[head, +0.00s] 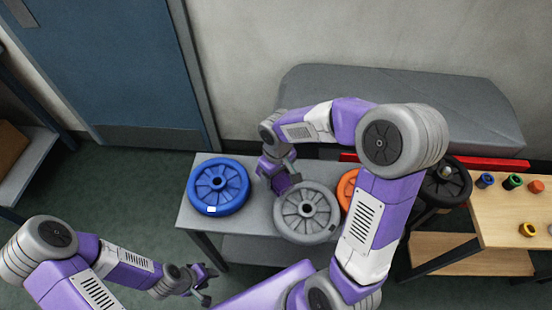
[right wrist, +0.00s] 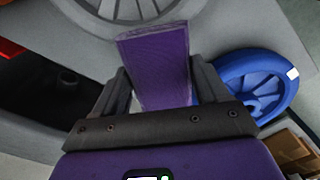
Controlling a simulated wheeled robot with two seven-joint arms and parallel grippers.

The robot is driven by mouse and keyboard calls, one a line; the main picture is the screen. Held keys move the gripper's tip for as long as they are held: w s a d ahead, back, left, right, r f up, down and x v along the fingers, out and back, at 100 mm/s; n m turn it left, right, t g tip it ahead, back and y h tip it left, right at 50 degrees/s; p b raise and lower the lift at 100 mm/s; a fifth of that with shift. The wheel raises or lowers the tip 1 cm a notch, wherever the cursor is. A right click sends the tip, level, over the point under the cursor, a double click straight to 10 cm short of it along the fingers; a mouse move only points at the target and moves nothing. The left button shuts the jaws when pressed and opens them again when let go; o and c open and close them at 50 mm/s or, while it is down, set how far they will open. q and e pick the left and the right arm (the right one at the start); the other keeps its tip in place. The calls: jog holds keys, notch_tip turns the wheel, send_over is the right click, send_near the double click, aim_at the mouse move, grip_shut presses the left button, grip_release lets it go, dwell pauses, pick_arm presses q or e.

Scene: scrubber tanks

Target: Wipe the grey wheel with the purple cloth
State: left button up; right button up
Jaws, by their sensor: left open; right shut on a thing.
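The grey wheel (head: 305,226) lies flat on the grey bench, between a blue wheel and an orange wheel. My right gripper (head: 274,168) is at the wheel's upper left and is shut on the purple cloth (head: 283,184). In the right wrist view the cloth (right wrist: 153,62) stands up between the fingers, and part of the grey wheel (right wrist: 135,8) shows beyond it. I cannot tell whether the cloth touches the wheel. My left gripper (head: 203,284) is open and empty, low at the left, in front of the bench.
The blue wheel (head: 218,187) lies on the bench's left end. The orange wheel (head: 347,188) is partly hidden by my right arm. A black wheel (head: 446,184) is further right. A wooden table (head: 500,205) holds several small coloured parts. A grey padded block (head: 400,95) stands behind.

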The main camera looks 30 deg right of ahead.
jog(key=shift+s+r+p, duration=0.15)
jog(key=shift+r+p, duration=0.15)
jog(key=shift+r, duration=0.25)
jog(key=shift+s+r+p, duration=0.15)
jog(key=shift+r+p, duration=0.15)
jog(key=shift+r, duration=0.2)
jog(key=shift+w+r+p, duration=0.1)
jog(key=shift+r+p, duration=0.55)
jog(key=shift+r, duration=0.1)
jog(key=shift+r+p, duration=1.05)
jog(key=shift+r, duration=0.2)
